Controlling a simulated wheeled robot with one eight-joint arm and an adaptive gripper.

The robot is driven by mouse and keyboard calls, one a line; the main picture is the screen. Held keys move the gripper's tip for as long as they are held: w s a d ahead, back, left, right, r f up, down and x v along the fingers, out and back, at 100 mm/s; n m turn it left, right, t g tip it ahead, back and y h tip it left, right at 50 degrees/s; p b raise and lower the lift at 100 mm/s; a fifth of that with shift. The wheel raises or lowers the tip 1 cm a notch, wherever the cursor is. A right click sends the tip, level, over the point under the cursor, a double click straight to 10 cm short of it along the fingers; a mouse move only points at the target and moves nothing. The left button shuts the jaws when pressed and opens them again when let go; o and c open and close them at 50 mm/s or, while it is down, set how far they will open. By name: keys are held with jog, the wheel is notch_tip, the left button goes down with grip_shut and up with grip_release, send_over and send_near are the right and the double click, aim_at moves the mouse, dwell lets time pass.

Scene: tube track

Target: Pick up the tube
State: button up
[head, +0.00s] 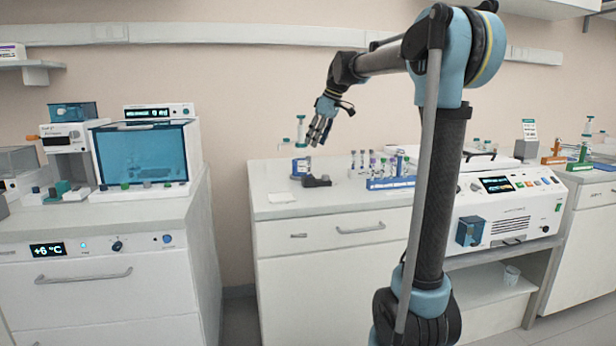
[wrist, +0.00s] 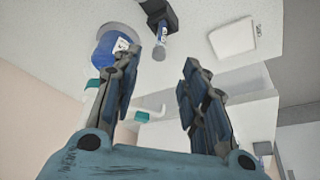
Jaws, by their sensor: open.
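My gripper (head: 317,134) is open and empty above the left part of the middle counter in the head view. In the wrist view its two fingers are spread apart, with a gap between the fingertips (wrist: 175,52). A small tube with a blue label (wrist: 160,46) shows just beyond the left fingertip, apart from the jaws as far as I can tell. Its end meets a small dark holder (wrist: 159,14). The holder also shows on the counter below my gripper in the head view (head: 316,181). The tube cannot be made out clearly there.
A blue-based stand (head: 300,166) is close beside the holder; it also shows in the wrist view (wrist: 112,46). A white square pad (head: 282,197) lies at the counter's left front. A blue rack (head: 390,183) with several tubes is to the right. A white instrument (head: 510,210) stands further right.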

aim_at(308, 160)
jog(key=x, duration=1)
jog(key=shift+f, duration=0.15)
jog(key=c, duration=0.9)
grip_shut()
